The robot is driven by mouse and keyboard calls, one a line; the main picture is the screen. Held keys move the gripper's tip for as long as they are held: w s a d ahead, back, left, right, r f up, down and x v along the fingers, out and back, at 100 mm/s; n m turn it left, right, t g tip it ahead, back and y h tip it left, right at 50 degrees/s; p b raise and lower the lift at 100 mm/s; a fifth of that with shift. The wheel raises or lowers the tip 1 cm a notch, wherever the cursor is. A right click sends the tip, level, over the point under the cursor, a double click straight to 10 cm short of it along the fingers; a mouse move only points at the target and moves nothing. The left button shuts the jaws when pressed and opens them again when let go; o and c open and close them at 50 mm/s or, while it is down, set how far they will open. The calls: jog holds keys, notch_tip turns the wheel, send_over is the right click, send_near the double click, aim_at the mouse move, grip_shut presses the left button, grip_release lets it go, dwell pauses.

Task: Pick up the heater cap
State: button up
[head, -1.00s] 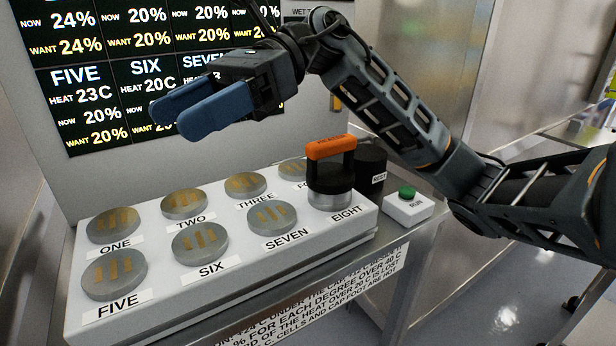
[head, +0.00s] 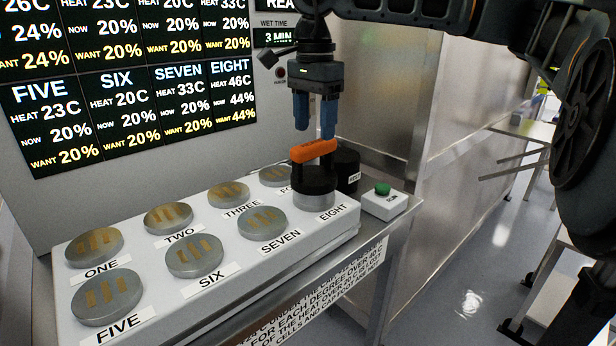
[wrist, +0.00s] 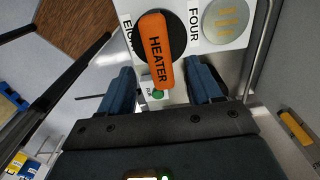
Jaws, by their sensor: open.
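The heater cap (head: 316,178) is a black round cap with an orange handle bar on top. It sits on the metal cell labelled EIGHT, at the right end of the white block. In the wrist view its orange handle (wrist: 155,50) reads HEATER and lies ahead of the fingers, near the middle. My gripper (head: 315,134) points down with its two blue fingers apart, just above the handle. In the wrist view my gripper (wrist: 162,88) is open with nothing between its fingertips. Whether a fingertip touches the handle cannot be told.
The white block (head: 215,300) carries several round metal cells with brass strips. A black cylinder (head: 347,168) stands close behind the cap. A white box with a green RUN button (head: 383,189) is to the right. A display panel (head: 130,90) is on the wall behind.

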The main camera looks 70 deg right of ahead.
aim_at(314, 142)
jog(key=shift+f+p, duration=0.8)
jog(key=shift+f, duration=2.7)
grip_shut()
